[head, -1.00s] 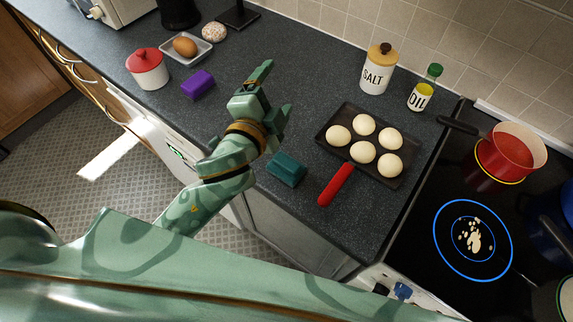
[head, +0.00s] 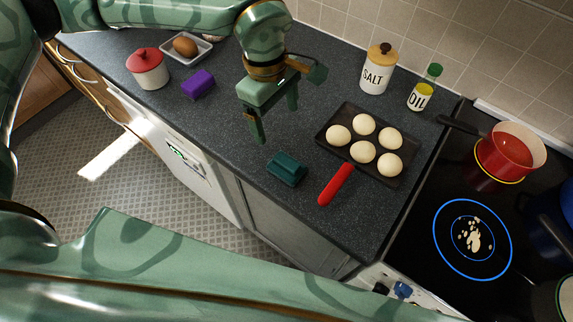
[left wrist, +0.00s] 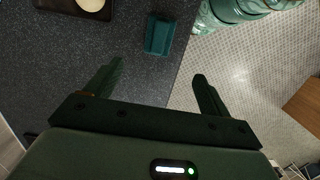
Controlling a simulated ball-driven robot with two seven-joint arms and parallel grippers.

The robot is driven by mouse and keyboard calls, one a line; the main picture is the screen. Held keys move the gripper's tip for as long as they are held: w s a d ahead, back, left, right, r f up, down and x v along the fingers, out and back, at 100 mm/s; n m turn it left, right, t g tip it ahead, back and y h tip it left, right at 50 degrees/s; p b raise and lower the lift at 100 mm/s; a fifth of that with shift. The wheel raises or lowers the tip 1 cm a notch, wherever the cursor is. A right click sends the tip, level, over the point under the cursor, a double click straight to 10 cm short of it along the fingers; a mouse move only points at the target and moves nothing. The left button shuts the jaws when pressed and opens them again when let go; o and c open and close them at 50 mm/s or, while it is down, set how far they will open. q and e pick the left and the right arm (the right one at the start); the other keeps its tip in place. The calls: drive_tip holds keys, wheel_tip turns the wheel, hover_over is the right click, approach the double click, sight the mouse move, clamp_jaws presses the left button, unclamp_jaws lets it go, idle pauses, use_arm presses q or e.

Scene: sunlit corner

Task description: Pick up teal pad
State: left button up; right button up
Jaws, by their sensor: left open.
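The teal pad (head: 287,168) lies on the dark counter near its front edge, left of the red tray handle. It also shows in the left wrist view (left wrist: 159,35), beyond the fingertips. My left gripper (head: 276,121) is open and empty, pointing down above the counter, behind the pad in the head view. In the left wrist view the fingers (left wrist: 158,72) are spread wide, with the pad ahead of the gap and apart from both. My right gripper is not in view.
A dark tray (head: 320,133) with several pale dough balls and a red handle (head: 336,184) stands right of the pad. A purple block (head: 197,84) and red-lidded pot (head: 148,68) are left. The counter's front edge is close to the pad.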

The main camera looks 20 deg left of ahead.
use_arm(q)
approach(287, 162)
wheel_tip(287, 162, down, 5)
drive_tip(key=shift+s+d+f+b, duration=0.1)
drive_tip(key=shift+s+f+b, duration=0.05)
drive_tip(key=shift+b, duration=0.2)
drive_tip(key=f, duration=0.2)
drive_tip(key=d+f, duration=0.1)
drive_tip(key=f, duration=0.2)
drive_tip(key=shift+r, duration=0.1)
drive_tip(key=c, duration=1.1)
drive_tip(key=shift+c, duration=0.2)
drive_tip(key=shift+r, duration=0.3)
wheel_tip(287, 162, up, 2)
drive_tip(key=shift+r, duration=0.1)
drive_tip(key=s+d+r, duration=0.3)
drive_tip(key=s+r, duration=0.7)
drive_tip(key=s, duration=0.3)
drive_tip(key=shift+s+d, duration=0.25)
drive_tip(key=shift+d, duration=0.1)
